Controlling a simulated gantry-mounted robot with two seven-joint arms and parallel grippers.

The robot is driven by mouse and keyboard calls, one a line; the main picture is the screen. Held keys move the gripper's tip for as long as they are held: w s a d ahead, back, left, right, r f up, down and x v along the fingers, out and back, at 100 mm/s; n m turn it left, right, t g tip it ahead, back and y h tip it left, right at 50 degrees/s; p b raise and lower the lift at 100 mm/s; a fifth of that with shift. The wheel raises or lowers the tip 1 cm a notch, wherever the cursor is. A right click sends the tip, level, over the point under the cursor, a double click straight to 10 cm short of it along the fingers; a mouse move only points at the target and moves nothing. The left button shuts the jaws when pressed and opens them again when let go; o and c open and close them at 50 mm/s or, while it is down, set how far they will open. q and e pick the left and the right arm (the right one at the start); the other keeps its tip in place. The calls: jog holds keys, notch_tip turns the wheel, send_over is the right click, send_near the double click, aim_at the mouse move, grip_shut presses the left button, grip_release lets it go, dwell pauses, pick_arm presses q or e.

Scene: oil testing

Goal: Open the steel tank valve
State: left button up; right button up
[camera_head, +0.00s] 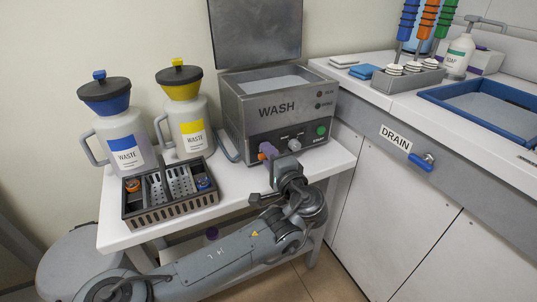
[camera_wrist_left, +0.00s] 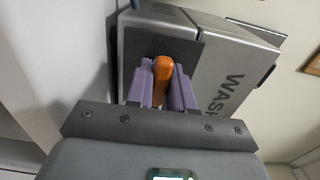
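The steel tank (camera_head: 282,103), marked WASH, stands on the white table with its lid raised. An orange valve handle (camera_head: 261,156) sits low on its front left. In the left wrist view the orange valve handle (camera_wrist_left: 163,72) lies between the purple fingers of my left gripper (camera_wrist_left: 163,88). The fingers sit close against it on both sides, and the gripper looks shut on it. In the head view my left gripper (camera_head: 268,151) is at the tank's lower front, its wrist hiding part of the area. My right gripper is not in view.
Two waste jugs, blue (camera_head: 122,140) and yellow (camera_head: 190,128), stand left of the tank. A dark slotted caddy (camera_head: 172,208) is at the table's front left. At right is a counter with a blue-rimmed basin (camera_head: 437,95) and a blue DRAIN valve (camera_head: 423,161).

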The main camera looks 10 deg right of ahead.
pick_arm(q)
grip_shut()
jog(key=shift+f, duration=0.1)
